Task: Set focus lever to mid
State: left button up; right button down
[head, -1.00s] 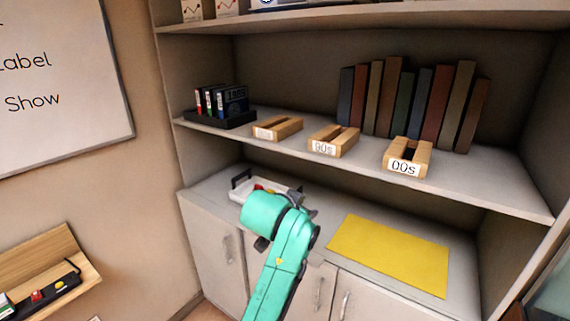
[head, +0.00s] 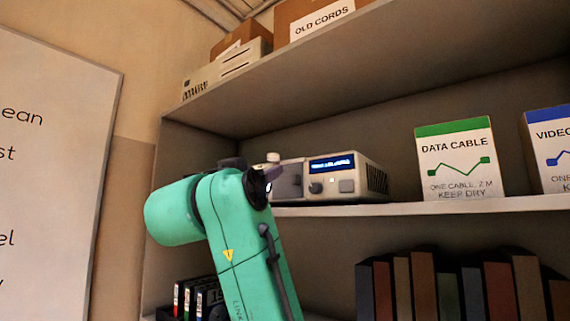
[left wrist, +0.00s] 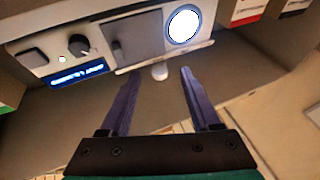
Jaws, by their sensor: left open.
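A pale grey device (head: 362,184) with a blue lit display (head: 332,164), a knob and a button stands on the upper shelf. In the left wrist view the device (left wrist: 112,20) appears upside down, with a bright round lens (left wrist: 183,26). A small white rounded lever tip (left wrist: 160,71) sticks out by a slot along the device's edge. My left gripper (left wrist: 161,80) is open, its fingertips on either side of the lever tip, not visibly touching it. In the head view my left gripper (head: 268,178) is mostly hidden behind its wrist. My right gripper is out of view.
A data cable box (head: 459,160) and a video cable box (head: 549,150) stand to the right on the upper shelf (head: 430,208). A higher shelf above holds an old cords box (head: 318,24). Books (head: 423,285) stand below. A whiteboard (head: 50,160) hangs at left.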

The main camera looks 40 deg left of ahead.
aim_at(274, 154)
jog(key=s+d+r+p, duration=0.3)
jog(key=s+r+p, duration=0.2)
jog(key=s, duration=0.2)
pick_arm(q)
jog(key=w+r, duration=0.2)
jog(key=w+a+r+p, duration=0.1)
jog(key=w+r, duration=0.1)
jog(key=w+a+r+p, duration=0.1)
jog(key=w+r, duration=0.1)
jog(key=shift+w+a, duration=0.2)
jog(key=shift+w, duration=0.1)
jog(key=shift+w+a+f+p, duration=0.1)
jog(key=shift+w+a+p, duration=0.15)
jog(key=shift+w, duration=0.35)
jog(key=shift+w+a+p, duration=0.2)
jog(key=shift+w, duration=0.35)
jog(key=shift+s+d, duration=0.3)
jog(key=c, duration=0.5)
grip_shut()
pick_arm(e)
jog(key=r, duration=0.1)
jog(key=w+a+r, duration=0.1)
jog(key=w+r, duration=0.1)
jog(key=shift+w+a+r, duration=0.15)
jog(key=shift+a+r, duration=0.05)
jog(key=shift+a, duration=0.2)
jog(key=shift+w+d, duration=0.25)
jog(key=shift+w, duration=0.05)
